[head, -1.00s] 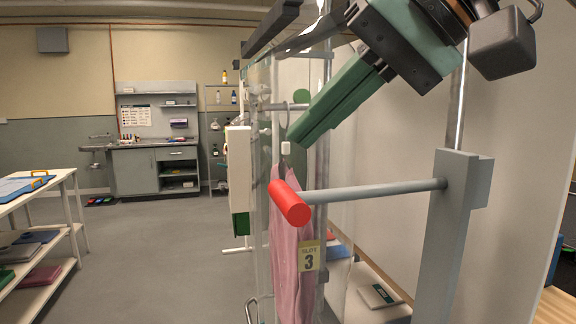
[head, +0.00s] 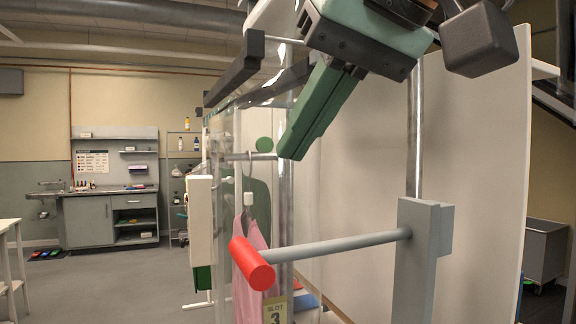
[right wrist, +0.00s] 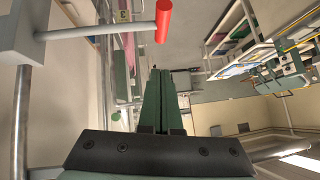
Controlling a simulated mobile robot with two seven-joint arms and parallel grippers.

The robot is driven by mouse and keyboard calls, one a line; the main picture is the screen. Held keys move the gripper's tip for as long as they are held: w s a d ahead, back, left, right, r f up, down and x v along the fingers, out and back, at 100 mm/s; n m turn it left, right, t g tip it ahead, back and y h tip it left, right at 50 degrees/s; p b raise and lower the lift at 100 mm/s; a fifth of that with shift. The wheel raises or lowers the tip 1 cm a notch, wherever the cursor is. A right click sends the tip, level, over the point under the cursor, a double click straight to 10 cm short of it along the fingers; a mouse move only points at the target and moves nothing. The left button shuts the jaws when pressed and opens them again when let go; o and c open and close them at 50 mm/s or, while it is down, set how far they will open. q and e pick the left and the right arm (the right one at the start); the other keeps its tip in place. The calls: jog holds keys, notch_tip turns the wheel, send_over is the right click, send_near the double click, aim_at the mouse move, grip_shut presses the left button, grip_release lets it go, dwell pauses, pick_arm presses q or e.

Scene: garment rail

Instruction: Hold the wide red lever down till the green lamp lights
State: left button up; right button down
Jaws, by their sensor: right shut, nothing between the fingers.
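The wide red lever (head: 251,264) is a thick red crossbar on the end of a grey arm that runs to a grey post on the right. It stands out in front of a pink garment. In the right wrist view the red bar (right wrist: 163,20) is at the top, beyond the fingertips. My right gripper (head: 291,152), with green fingers, is shut and empty. It is above the lever and apart from it. Its fingers (right wrist: 160,72) lie together in the right wrist view. A dull green disc (head: 264,145) shows behind the fingers; I cannot tell whether it is the lamp. My left gripper is out of view.
A grey post (head: 424,250) carries the lever arm on the right. The pink garment (head: 242,292), with a yellow slot tag, hangs beside clear panels. A large pale panel (head: 470,170) stands at right. Open floor (head: 120,290) lies to the left.

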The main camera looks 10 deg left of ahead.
send_over(248, 245)
jog(key=s+d, duration=0.2)
jog(key=d, duration=0.1)
notch_tip(248, 245, down, 7)
jog(key=shift+a+f+b, duration=0.2)
jog(key=shift+f+b, duration=0.25)
jog(key=shift+f, duration=0.05)
jog(key=shift+a+f+b, duration=0.15)
jog(key=shift+f+b, duration=0.3)
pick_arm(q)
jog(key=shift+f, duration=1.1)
pick_arm(e)
jog(key=shift+a+f, duration=0.1)
jog(key=shift+f, duration=0.35)
